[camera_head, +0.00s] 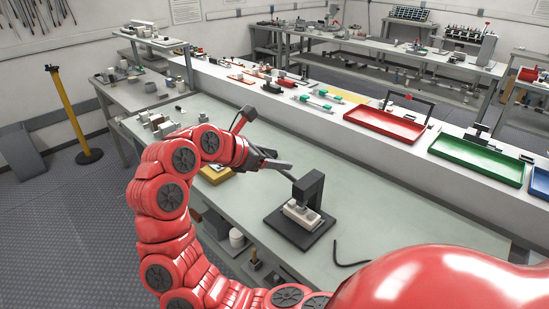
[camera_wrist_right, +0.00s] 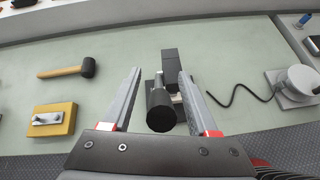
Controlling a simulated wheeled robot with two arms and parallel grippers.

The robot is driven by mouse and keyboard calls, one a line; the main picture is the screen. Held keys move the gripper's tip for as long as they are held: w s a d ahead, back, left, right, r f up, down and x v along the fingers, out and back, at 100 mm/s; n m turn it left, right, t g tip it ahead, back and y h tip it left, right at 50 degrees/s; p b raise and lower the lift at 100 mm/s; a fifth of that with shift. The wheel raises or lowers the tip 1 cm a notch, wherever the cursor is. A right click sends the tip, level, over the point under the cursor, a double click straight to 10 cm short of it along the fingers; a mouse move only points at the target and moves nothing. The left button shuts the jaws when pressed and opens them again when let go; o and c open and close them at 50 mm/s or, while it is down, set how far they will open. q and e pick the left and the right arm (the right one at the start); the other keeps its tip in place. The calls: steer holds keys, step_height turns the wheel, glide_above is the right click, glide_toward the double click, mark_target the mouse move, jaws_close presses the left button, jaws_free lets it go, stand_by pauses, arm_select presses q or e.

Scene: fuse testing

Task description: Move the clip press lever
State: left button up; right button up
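The clip press (camera_head: 309,188) stands upright on the table, a black frame on a flat black base with a pale block (camera_head: 302,213) under its head. Its lever (camera_wrist_right: 160,110) ends in a thick black cylindrical grip. In the right wrist view the grip lies between the spread fingers of my right gripper (camera_wrist_right: 160,74), with a gap on both sides. In the head view my right gripper (camera_head: 277,160) is just left of and above the press, and the lever is hard to make out there. My left gripper is not in view.
In the right wrist view, a mallet (camera_wrist_right: 68,72) and a yellow block (camera_wrist_right: 52,120) lie left. A black cable (camera_wrist_right: 238,94) runs right to a white device (camera_wrist_right: 298,84). Red (camera_head: 385,122) and green (camera_head: 482,160) trays sit on the raised shelf.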

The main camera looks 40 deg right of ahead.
steer(key=shift+a+r, duration=0.25)
steer(key=shift+a, duration=0.3)
steer(key=b+v, duration=0.1)
steer(key=v, duration=0.2)
steer(key=shift+a+r, duration=0.2)
steer(key=shift+a, duration=0.05)
steer(key=p+v, duration=1.2)
steer(key=p, duration=0.3)
steer(key=shift+a+r, duration=0.2)
steer(key=shift+a, duration=0.1)
